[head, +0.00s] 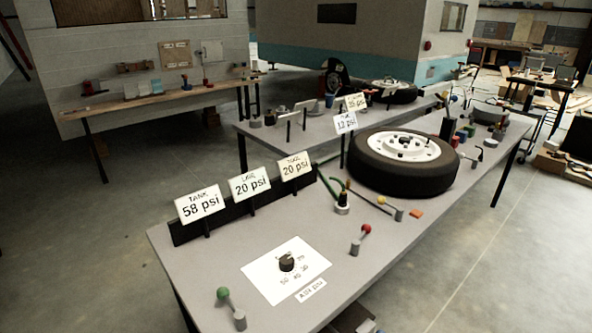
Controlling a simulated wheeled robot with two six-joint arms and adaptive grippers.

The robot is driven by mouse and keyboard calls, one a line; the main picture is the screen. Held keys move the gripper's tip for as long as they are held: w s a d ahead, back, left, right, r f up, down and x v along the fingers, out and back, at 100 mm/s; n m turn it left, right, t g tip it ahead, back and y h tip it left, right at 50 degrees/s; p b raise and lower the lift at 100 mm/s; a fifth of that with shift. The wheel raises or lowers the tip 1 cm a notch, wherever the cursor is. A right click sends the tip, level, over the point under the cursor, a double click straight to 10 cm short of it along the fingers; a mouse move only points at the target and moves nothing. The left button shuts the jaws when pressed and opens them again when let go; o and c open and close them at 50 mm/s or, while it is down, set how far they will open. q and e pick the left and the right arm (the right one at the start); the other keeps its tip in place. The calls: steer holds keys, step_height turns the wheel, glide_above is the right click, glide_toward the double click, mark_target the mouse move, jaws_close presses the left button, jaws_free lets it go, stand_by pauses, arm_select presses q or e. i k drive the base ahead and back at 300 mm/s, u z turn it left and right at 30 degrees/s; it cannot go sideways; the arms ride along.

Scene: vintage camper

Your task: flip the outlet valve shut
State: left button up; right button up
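Several small lever valves with coloured knobs stand on the grey workbench (215,265). A green-knobbed lever (229,306) is at the near edge, leaning up to the left from its grey post. A red-knobbed lever (360,240) is right of the dial plate, tilted up to the right. A yellow-knobbed lever (389,206) lies low beside the tire, its knob to the left of its post. I see no label telling which is the outlet valve. Neither of my grippers is in view.
A black dial (286,262) sits on a white plate. Sign cards read tank 58 psi (200,204), 20 psi (249,184) and 20 psi (295,165). A tire (403,178) lies flat behind the levers. An orange block (416,213) lies near the right edge. The front bench top is fairly clear.

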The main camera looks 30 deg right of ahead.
mark_target(365, 228)
steer(key=z, duration=2.4)
steer(key=i, duration=1.35)
steer(key=u, duration=1.8)
